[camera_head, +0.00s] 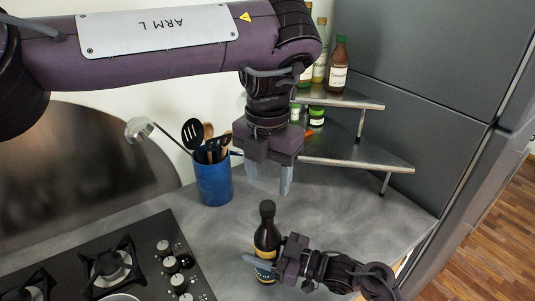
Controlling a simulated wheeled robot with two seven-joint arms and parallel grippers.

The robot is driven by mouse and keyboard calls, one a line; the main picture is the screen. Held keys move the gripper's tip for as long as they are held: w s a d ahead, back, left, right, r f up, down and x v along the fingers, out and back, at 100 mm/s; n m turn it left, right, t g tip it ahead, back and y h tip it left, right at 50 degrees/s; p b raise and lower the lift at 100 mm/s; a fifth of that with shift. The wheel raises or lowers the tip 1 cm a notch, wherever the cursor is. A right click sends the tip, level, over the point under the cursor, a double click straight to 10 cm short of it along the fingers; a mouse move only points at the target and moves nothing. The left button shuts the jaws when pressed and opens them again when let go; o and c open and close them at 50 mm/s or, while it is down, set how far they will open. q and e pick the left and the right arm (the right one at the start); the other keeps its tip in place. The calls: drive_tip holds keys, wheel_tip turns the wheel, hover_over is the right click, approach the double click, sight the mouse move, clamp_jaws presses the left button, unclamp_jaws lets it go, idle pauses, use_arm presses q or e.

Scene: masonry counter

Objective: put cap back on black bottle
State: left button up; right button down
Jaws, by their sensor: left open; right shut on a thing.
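The black bottle (267,236) stands upright on the grey counter, with a pale label low on its body. A dark cap (267,208) shows at the top of its neck; I cannot tell how tightly it sits. My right gripper (262,265) comes from the right and is shut around the bottle's lower body, hiding part of the label. My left gripper (268,182) points down above the bottle top, with its fingers apart and nothing between them.
A blue utensil holder (214,182) with spoons and a ladle stands left of my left gripper. A black gas hob (115,265) is at the lower left. A metal corner shelf (350,160) with bottles and jars is behind.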

use_arm(q)
wheel_tip(320, 180, up, 5)
drive_tip(key=shift+r, duration=0.2)
use_arm(e)
drive_tip(key=shift+c, duration=2.2)
unclamp_jaws()
use_arm(q)
drive_tip(key=shift+f, duration=0.1)
use_arm(e)
drive_tip(key=shift+d, duration=0.1)
